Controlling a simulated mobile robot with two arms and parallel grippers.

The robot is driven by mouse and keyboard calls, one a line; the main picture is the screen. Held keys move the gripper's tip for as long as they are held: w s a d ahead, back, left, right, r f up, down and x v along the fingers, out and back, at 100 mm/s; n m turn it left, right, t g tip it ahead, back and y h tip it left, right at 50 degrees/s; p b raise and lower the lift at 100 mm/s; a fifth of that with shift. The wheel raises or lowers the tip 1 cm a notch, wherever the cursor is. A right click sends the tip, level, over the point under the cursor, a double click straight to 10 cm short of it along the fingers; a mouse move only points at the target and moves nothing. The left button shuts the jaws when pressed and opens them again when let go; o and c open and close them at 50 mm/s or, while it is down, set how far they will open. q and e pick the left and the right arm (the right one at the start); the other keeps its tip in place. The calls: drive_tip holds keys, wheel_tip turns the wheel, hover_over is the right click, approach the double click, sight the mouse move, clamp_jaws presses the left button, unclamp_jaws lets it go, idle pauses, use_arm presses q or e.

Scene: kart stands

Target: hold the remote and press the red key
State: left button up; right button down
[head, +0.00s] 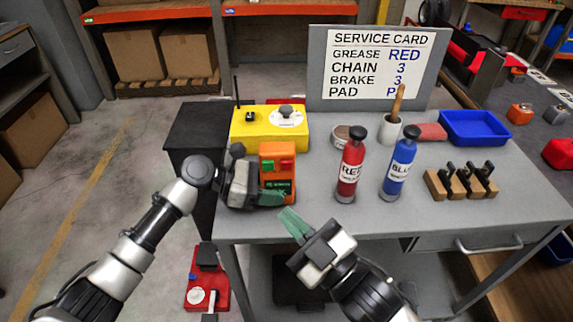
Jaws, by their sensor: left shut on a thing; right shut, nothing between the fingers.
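The orange remote (279,150) is at the left part of the grey table, in front of the yellow box. The gripper hides part of the remote's left side. My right gripper (293,222) is shut and empty, below and slightly right of the remote, apart from it, over the table's front edge.
The yellow box (258,132) with knobs stands behind. A red bottle (350,170) and a blue bottle (398,172) stand right of the remote. A service card (375,65), blue tray (478,142) and wooden block (436,183) are farther back or right. The front strip of table is clear.

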drive_tip(key=shift+w, duration=5.05)
drive_tip(key=shift+s, duration=0.95)
drive_tip(key=shift+s, duration=2.5)
